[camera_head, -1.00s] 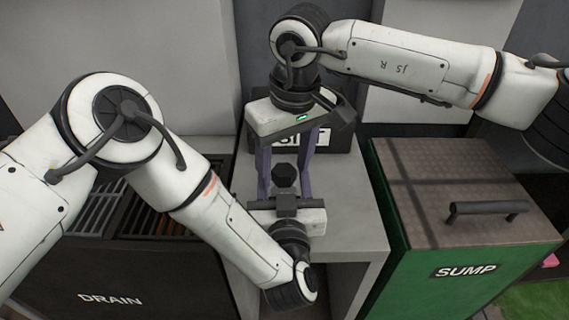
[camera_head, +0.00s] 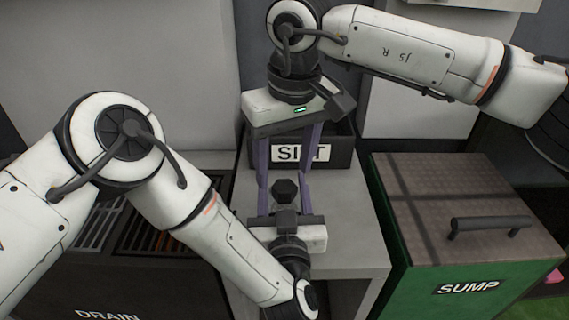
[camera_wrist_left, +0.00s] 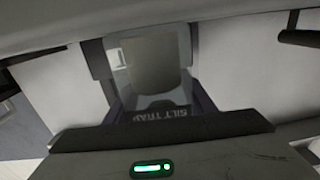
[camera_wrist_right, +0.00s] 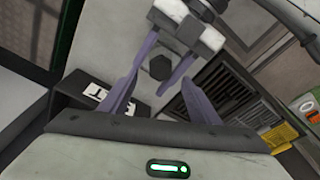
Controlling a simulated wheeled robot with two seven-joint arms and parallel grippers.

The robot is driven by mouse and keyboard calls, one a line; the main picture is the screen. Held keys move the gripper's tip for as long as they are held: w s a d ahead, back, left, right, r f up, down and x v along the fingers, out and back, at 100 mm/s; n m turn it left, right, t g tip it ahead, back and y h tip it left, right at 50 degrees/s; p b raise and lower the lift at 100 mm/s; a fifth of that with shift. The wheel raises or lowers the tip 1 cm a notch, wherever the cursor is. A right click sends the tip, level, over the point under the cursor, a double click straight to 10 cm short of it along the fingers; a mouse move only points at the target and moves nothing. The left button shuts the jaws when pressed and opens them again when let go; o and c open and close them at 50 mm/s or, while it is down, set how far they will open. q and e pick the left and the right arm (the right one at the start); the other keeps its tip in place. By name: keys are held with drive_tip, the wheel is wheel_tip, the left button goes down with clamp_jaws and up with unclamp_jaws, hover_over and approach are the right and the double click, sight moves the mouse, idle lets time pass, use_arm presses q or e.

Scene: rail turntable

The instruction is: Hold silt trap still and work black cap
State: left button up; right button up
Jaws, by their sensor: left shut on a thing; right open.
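The black cap (camera_head: 285,190) faces up between the two grippers on the grey stand; it also shows in the right wrist view (camera_wrist_right: 160,68). The silt trap (camera_wrist_left: 160,115) shows its name lettering in the left wrist view, between the left fingers. In the head view the silt trap's body is largely hidden. My left gripper (camera_head: 287,205) is shut on the silt trap, low at the front of the stand. My right gripper (camera_head: 286,178) points down from above, its purple fingers open and apart on either side of the cap; I cannot tell any contact.
A dark bin labelled SILT (camera_head: 345,152) stands at the back of the grey stand (camera_head: 355,225). The green SUMP box (camera_head: 420,285) with a handled lid (camera_head: 390,190) is at the right. The DRAIN unit with a grate (camera_head: 100,225) is at the left, behind my left arm.

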sight(284, 186)
drive_tip(key=m, duration=0.5)
drive_tip(key=shift+m+h, duration=0.4)
drive_tip(key=m, duration=0.5)
drive_tip(key=shift+a+h, duration=0.1)
drive_tip(key=shift+h, duration=0.3)
drive_tip(key=shift+f, duration=0.1)
drive_tip(key=shift+f, duration=1.95)
drive_tip(key=c, duration=1.3)
drive_tip(key=n, duration=0.6)
drive_tip(key=shift+y, duration=0.4)
drive_tip(key=shift+c, duration=0.2)
